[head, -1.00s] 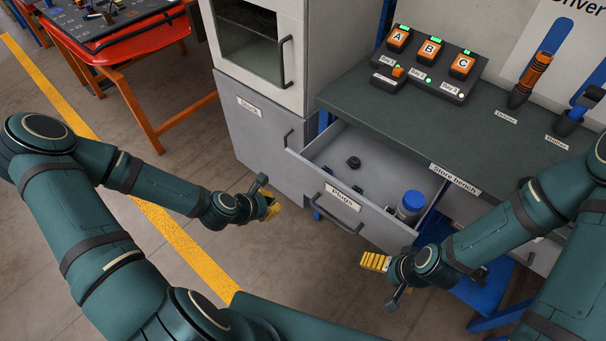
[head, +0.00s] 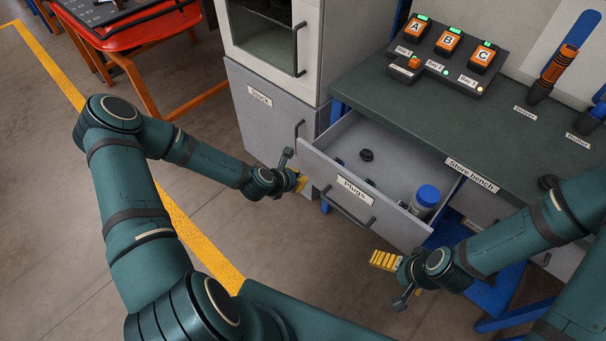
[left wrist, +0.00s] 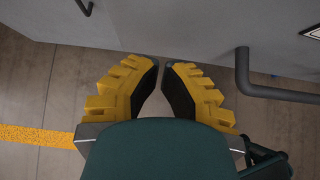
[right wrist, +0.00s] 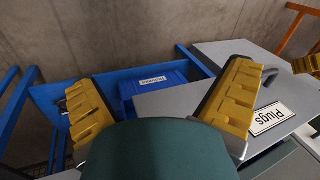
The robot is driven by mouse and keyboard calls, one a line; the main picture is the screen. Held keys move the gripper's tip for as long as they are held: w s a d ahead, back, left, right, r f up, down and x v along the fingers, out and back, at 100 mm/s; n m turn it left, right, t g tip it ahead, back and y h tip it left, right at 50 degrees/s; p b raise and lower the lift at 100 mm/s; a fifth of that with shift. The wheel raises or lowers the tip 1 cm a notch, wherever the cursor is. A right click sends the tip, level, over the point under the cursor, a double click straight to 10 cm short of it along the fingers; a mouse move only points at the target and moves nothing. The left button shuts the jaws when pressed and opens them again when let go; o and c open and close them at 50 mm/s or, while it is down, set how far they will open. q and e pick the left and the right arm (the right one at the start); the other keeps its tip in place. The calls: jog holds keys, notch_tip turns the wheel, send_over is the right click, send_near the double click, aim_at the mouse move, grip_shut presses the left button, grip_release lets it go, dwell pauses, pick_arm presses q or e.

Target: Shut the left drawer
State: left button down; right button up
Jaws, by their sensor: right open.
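The left drawer, labelled "Plugs" (head: 390,215), stands pulled out from under the bench's left part. Its front has a dark bar handle (head: 347,209). Inside are a blue-capped jar (head: 425,198), a black round plug (head: 366,155) and small dark pieces. My left gripper (head: 301,182) is beside the drawer front's left end; contact cannot be told. In the left wrist view its fingertips (left wrist: 161,64) nearly meet, with nothing between them, and the handle (left wrist: 275,92) lies to the right. My right gripper (head: 376,260) is open and empty below the drawer's right front; its fingers also show in the right wrist view (right wrist: 165,80).
The store bench (head: 420,120) carries a box with A, B and C units (head: 450,50) and tools at the right. A grey cabinet labelled "Stock" (head: 270,120) stands left of the drawer. A blue bin (right wrist: 150,85) is below the bench. The floor in front is free.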

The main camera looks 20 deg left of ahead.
pick_arm(q)
jog(key=shift+w+d+r, duration=0.1)
jog(key=shift+w+d, duration=0.1)
jog(key=shift+w, duration=0.4)
jog(key=shift+w+d, duration=0.2)
jog(key=shift+w, duration=0.35)
pick_arm(e)
jog(key=shift+f, duration=0.1)
